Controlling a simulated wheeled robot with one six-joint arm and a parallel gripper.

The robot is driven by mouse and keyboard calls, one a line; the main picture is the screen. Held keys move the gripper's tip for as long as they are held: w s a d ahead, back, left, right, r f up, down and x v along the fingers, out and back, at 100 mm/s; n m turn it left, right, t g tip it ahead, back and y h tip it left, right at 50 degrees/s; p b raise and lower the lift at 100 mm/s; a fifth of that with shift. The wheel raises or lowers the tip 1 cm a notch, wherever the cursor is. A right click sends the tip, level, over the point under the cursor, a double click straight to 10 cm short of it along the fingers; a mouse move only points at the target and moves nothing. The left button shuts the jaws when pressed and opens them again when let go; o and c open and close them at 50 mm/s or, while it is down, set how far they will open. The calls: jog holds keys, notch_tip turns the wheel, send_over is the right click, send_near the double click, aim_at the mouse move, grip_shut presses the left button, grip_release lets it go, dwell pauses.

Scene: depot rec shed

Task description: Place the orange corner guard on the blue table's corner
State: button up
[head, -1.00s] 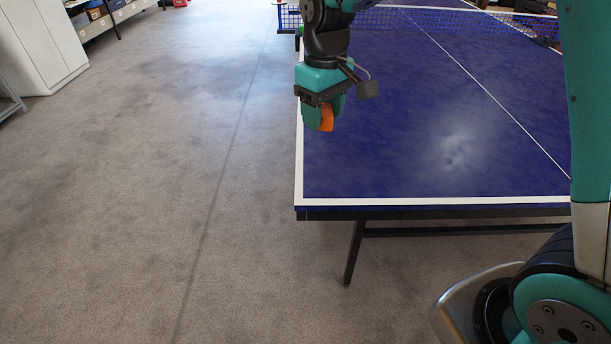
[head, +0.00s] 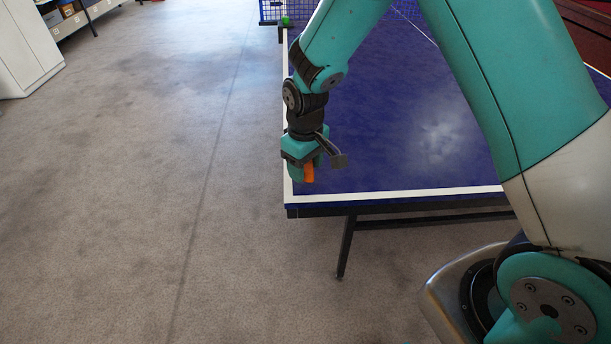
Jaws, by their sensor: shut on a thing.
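The blue table (head: 390,150) is a table-tennis table with white edge lines. Its near left corner (head: 290,205) is bare and in plain view. My gripper (head: 304,172) points down above the table's left edge, a little behind that corner in the picture. It is shut on the orange corner guard (head: 309,172), which shows as a small orange piece between the fingers. Part of the guard is hidden by the fingers. I cannot tell how high it is above the table top.
The net (head: 273,11) crosses the table at the far end, with a small green thing (head: 286,20) near its post. A white cabinet (head: 22,50) and a low shelf (head: 85,18) stand far left. The grey floor (head: 140,190) left of the table is clear.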

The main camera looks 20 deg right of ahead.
jog(key=shift+f, duration=1.8)
jog(key=shift+f, duration=0.1)
jog(key=o, duration=0.9)
notch_tip(320, 180, up, 12)
jog(key=shift+r, duration=0.1)
jog(key=s+a+r+y, duration=0.1)
jog(key=s+r, duration=0.3)
jog(key=s, duration=0.4)
jog(key=s+a+r+n+y, duration=0.1)
jog(key=s+a+r, duration=0.1)
jog(key=s+r, duration=0.3)
jog(key=s+a+r+y, duration=0.1)
jog(key=s+r, duration=0.3)
jog(key=s, duration=0.7)
jog(key=shift+s+a+r+n+y, duration=0.15)
jog(key=shift+s+a+n+y, duration=0.2)
jog(key=shift+y, duration=0.25)
